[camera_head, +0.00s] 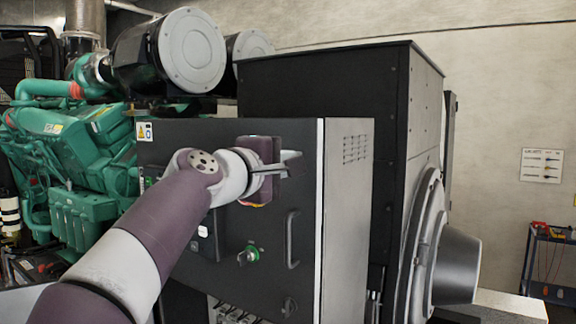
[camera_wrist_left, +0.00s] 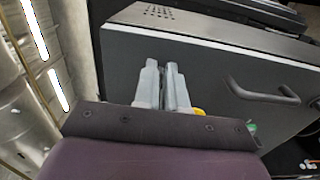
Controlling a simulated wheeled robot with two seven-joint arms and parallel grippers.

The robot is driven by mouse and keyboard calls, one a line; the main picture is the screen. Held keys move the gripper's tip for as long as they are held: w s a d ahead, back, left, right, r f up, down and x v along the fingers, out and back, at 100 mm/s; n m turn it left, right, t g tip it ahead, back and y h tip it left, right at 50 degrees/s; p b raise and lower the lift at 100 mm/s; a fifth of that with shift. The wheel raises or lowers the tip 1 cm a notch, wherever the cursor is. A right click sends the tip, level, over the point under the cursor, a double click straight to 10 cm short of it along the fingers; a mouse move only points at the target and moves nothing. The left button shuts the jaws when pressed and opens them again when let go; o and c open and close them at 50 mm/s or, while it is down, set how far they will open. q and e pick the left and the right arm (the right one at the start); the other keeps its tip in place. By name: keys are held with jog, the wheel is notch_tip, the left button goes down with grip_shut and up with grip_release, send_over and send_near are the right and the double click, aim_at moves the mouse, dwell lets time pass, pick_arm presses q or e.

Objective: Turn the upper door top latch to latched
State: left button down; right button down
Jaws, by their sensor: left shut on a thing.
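The upper door (camera_head: 303,200) is the dark cabinet door facing me, with a curved handle (camera_head: 291,240) on it; both also show in the wrist view, with the door (camera_wrist_left: 205,65) behind my fingers and the handle (camera_wrist_left: 262,93) to their right. My left gripper (camera_head: 286,166) is at the upper part of this door, above the handle. Its two grey fingers (camera_wrist_left: 164,88) lie close together with a narrow gap and point at the door face. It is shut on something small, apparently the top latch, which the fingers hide. The latch's angle cannot be seen. A round lower latch (camera_head: 289,306) sits near the door's bottom.
The vented cabinet side (camera_head: 347,220) is at the door's right edge. A green engine (camera_head: 75,165) stands at left, a large black housing (camera_head: 320,95) behind. A blue cart (camera_head: 550,265) is far right.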

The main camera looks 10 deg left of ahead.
pick_arm(q)
jog(key=shift+f, duration=0.1)
jog(key=c, duration=1.1)
grip_release()
jog(key=shift+w, duration=0.1)
jog(key=shift+w+a, duration=0.1)
jog(key=shift+w, duration=0.05)
jog(key=b+v, duration=0.5)
jog(key=v, duration=0.7)
jog(key=shift+s+a+b, duration=0.1)
jog(key=shift+s+b, duration=0.2)
